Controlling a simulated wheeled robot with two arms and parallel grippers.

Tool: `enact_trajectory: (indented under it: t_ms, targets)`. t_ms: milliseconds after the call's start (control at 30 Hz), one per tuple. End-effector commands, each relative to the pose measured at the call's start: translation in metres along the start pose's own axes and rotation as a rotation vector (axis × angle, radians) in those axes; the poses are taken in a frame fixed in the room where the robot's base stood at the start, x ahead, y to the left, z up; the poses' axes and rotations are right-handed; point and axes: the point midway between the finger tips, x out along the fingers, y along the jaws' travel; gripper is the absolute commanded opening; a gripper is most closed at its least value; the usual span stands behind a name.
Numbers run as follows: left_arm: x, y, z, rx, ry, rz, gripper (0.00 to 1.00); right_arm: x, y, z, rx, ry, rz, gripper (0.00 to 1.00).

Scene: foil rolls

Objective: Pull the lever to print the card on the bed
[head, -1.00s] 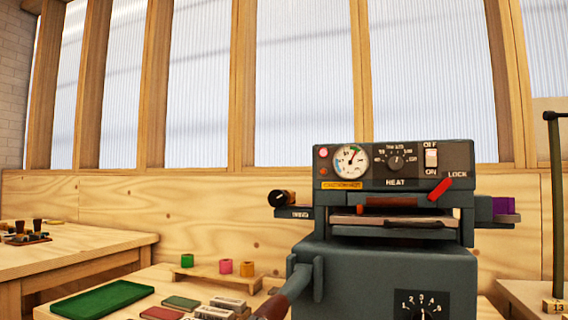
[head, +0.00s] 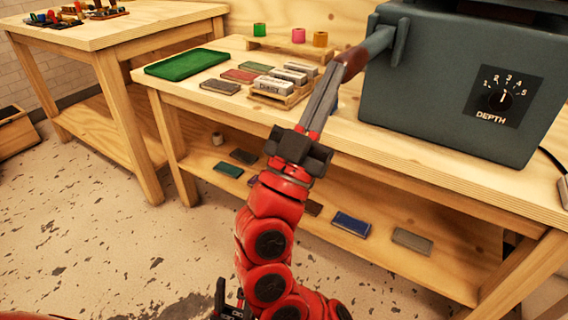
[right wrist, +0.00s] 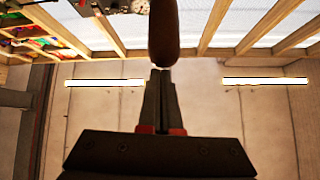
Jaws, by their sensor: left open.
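The grey press (head: 430,100) stands on the wooden table, its upper part and bed cut off by the top of the head view. Its lever (head: 377,42) slopes down to the left from the press's side and ends in a brown handle (head: 350,63). The handle also shows in the right wrist view (right wrist: 164,30). My right gripper (head: 334,75) has its fingertips at the handle's lower end. The fingers look close together; whether they hold the handle is unclear. My left gripper (head: 230,300) is low at the bottom edge, open and away from the press. The card is not in view.
A green tray (head: 187,62), flat blocks and a small rack (head: 283,95) of labelled blocks lie left of the lever. Foil rolls (head: 271,35) stand on a wooden stand behind. A lower shelf (head: 385,215) holds several flat blocks. A second table (head: 110,25) stands at left.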

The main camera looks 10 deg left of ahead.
Motion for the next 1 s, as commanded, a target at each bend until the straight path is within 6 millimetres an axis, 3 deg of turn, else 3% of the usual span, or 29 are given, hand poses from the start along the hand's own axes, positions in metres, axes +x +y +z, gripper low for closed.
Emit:
enact_trajectory:
  t_ms: [600,800,1000]
  targets:
    - [0.007,-0.001,0.001,-0.003,-0.009,-0.012,0.5,-0.139,-0.002,-0.002,-0.001,0.004,-0.012,0.0]
    - [0.007,-0.001,0.001,-0.004,-0.01,-0.013,0.5,-0.162,-0.001,-0.003,0.002,0.004,-0.005,0.0]
    - [0.007,-0.001,0.001,-0.004,-0.01,-0.013,0.5,-0.168,0.0,-0.003,0.002,0.006,-0.004,0.0]
